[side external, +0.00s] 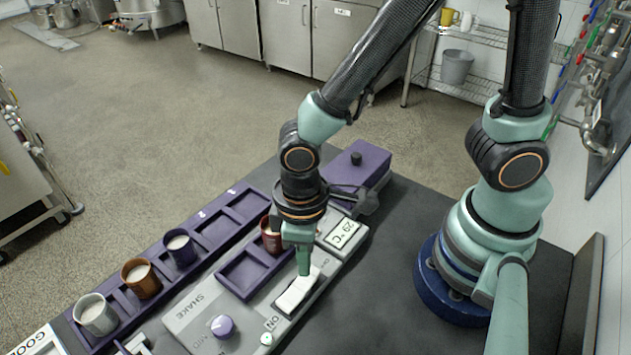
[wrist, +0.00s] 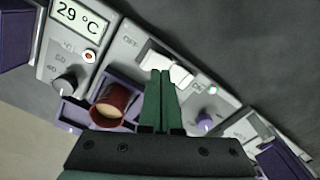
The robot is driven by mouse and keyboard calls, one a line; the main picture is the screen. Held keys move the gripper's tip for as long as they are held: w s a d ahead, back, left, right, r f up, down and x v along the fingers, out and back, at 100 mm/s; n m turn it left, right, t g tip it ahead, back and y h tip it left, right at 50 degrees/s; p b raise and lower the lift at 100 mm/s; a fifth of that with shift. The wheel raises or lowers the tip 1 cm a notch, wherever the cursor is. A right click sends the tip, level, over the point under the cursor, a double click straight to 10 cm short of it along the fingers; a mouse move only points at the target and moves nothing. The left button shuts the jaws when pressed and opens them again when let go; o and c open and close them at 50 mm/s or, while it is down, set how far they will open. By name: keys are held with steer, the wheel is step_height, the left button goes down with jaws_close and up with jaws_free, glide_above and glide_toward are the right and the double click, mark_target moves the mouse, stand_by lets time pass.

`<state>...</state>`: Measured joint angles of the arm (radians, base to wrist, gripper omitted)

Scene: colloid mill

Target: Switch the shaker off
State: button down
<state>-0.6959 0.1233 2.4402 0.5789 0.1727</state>
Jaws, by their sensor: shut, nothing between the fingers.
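The shaker is a grey panel (side external: 190,317) marked SHAKE, with a purple knob (side external: 222,326) and a white rocker switch (side external: 297,291). The ON label (side external: 270,323) is at the rocker's near end. In the wrist view the rocker (wrist: 178,75) lies between OFF and ON labels, and a small green lamp (wrist: 212,90) shows by ON. My gripper (side external: 303,272) is shut and empty, pointing down at the rocker's end away from ON. In the wrist view its fingertips (wrist: 158,73) overlap the rocker and hide part of it. I cannot tell whether they touch.
A dark red cup (side external: 271,238) stands in the purple tray beside the rocker. A 29 °C display (side external: 342,233) and a purple box (side external: 355,172) are behind. A purple rack (side external: 215,232) with several cups is to the left. Dark bare tabletop (side external: 385,290) is to the right.

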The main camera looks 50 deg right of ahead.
mark_target(305, 280)
steer(key=shift+f, duration=1.45)
stand_by(0.7)
steer(key=shift+r, duration=3.55)
steer(key=shift+w, duration=0.1)
steer(key=w+d+r+m+t, duration=0.2)
steer(key=w+d+r+m, duration=0.1)
steer(key=d+r, duration=0.4)
steer(key=w+d+r+m+t, duration=0.3)
steer(key=d+r, duration=0.4)
steer(key=d, duration=0.4)
steer(key=shift+w+r+t, duration=0.3)
steer(key=shift+w, duration=0.1)
